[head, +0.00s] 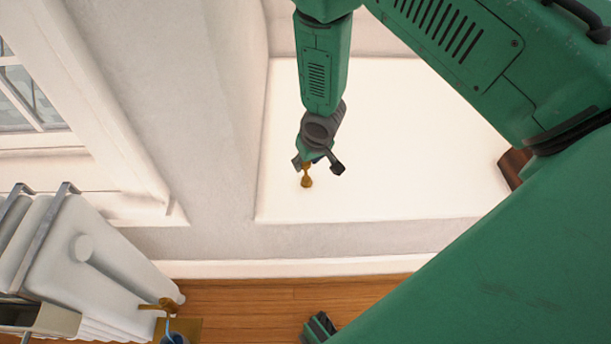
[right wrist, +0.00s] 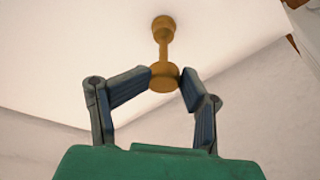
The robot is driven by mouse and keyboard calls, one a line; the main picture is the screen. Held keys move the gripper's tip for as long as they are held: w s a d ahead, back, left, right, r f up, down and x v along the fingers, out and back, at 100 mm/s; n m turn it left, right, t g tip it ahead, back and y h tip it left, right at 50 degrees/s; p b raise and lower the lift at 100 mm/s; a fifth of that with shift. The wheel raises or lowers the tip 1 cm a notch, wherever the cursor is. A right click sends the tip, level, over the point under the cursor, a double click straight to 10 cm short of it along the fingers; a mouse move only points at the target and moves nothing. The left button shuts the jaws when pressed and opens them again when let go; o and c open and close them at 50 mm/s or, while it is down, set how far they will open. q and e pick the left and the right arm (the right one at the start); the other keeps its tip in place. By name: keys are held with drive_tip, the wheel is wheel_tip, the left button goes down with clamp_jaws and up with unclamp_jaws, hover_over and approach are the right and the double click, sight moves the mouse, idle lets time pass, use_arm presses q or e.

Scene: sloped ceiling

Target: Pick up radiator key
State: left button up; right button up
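The radiator key (head: 306,180) is a small brass-coloured piece with a thin stem, a knob at one end and a round disc at the other. In the head view it shows just below my right gripper (head: 318,162), over the white surface. In the right wrist view the key (right wrist: 162,55) points away from me, and the fingertips of my right gripper (right wrist: 168,77) close in on both sides of its near disc and appear to touch it. I cannot tell whether the far knob rests on the surface.
The broad white surface (head: 400,150) around the key is mostly bare. A small brown object (head: 514,167) is at its right edge. A white radiator (head: 90,265) with a brass valve (head: 162,305) stands at lower left, below a window (head: 30,95). Wooden floor (head: 270,300) lies below.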

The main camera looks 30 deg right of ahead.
sight(305, 171)
drive_tip(key=x, duration=0.1)
drive_tip(key=b+x, duration=0.1)
drive_tip(key=x, duration=0.3)
drive_tip(key=shift+s+f+b, duration=0.25)
drive_tip(key=shift+b, duration=0.1)
drive_tip(key=shift+w+f, duration=0.15)
drive_tip(key=shift+f, duration=0.15)
drive_tip(key=shift+a+r, duration=0.1)
drive_tip(key=shift+r, duration=0.1)
drive_tip(key=shift+c, duration=0.8)
drive_tip(key=shift+w, duration=0.1)
clamp_jaws()
drive_tip(key=shift+r, duration=0.1)
wheel_tip(305, 171, up, 10)
drive_tip(key=p, duration=0.3)
